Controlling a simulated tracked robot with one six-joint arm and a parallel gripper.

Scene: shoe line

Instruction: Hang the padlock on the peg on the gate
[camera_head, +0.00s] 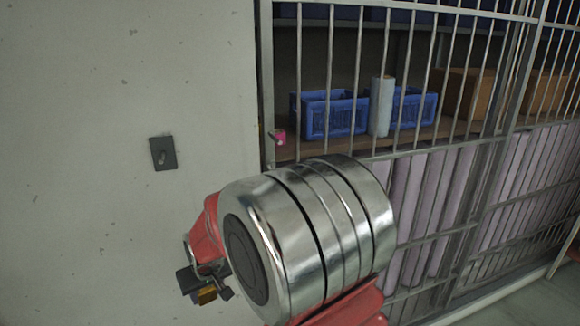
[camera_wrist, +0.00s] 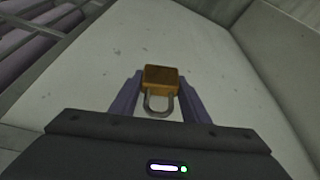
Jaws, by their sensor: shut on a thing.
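The brass padlock (camera_wrist: 161,78) is between the two fingers of my gripper (camera_wrist: 160,98) in the wrist view, with its grey shackle towards the camera. In the head view my gripper (camera_head: 205,283) is at the lower left, partly hidden by my arm, and a bit of the padlock (camera_head: 207,296) shows at it. The gate (camera_head: 330,60) is a grey barred frame at the right. A small pink-tipped peg (camera_head: 279,137) sticks out near its left edge, above and to the right of my gripper and apart from it. The peg is not visible in the wrist view.
A pale wall (camera_head: 90,120) with a dark switch plate (camera_head: 163,153) fills the left. Behind the bars are blue crates (camera_head: 333,115), a pale roll (camera_head: 381,106) and a cardboard box (camera_head: 465,92). My arm covers the lower middle.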

